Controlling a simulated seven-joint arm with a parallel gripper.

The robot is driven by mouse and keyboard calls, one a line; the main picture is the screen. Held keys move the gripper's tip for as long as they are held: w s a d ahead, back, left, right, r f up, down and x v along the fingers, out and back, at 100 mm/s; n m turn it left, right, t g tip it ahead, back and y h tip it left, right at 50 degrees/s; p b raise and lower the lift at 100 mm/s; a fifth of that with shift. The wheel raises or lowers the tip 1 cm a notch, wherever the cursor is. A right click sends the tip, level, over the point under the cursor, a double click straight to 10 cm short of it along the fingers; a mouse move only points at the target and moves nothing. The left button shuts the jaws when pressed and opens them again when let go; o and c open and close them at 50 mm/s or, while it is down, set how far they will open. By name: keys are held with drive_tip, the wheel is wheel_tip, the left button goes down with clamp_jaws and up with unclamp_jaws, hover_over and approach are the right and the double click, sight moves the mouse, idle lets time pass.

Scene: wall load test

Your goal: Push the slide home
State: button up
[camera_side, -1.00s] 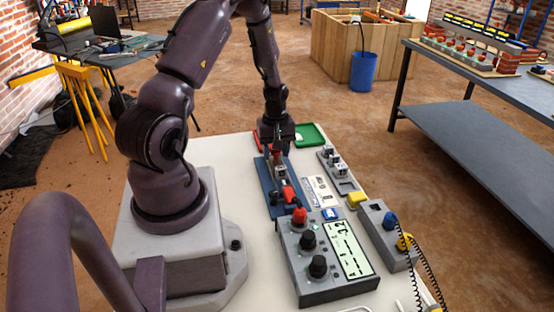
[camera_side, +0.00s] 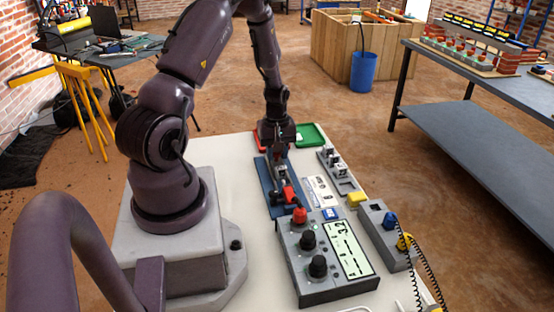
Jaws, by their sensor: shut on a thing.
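The slide fixture is a dark blue base (camera_side: 266,180) lying lengthwise on the white table, with a grey rail and small metal parts on it. A red block (camera_side: 289,193) sits at the near end of the rail. My gripper (camera_side: 279,158) points down over the far part of the fixture and is shut on the slide there. The fingertips and the slide are small and dark, so the exact grip and any gap along the rail cannot be told.
A grey control box (camera_side: 325,258) with knobs and a display stands in front of the fixture. A green tray (camera_side: 317,131) and a red tray (camera_side: 258,142) lie at the back. A grey block with metal pieces (camera_side: 335,160), a yellow block (camera_side: 357,200) and a connector box (camera_side: 377,222) stand at right.

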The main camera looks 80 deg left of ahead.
drive_tip(key=shift+d, duration=1.8)
drive_tip(key=o, duration=0.7)
drive_tip(key=shift+c, duration=0.2)
drive_tip(key=shift+r, duration=3.5)
